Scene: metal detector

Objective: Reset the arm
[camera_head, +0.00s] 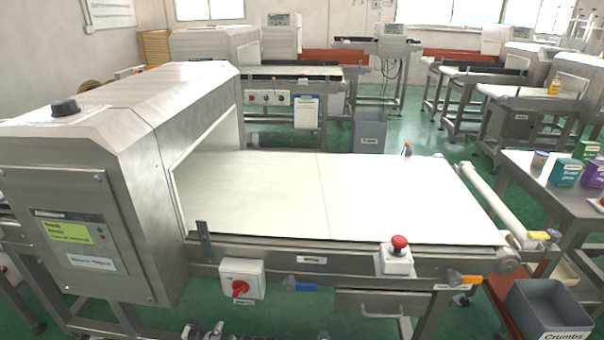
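Neither of my grippers can be made out in the head view. Some small dark and metallic parts show at the bottom edge, left of centre, cut off by the frame, and I cannot tell what they are. Directly ahead stands a metal detector (65,215) with a grey steel housing and a yellow-green display on its front panel. Its pale conveyor belt (400,195) runs out of the tunnel to the right and its visible part is empty.
Along the conveyor's near side are a red rotary switch (240,288), a red stop button (399,244) and a drawer (385,303). A grey bin marked Crumbs (549,308) stands at lower right. A side table (530,185) at right holds several small boxes. More conveyors stand behind.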

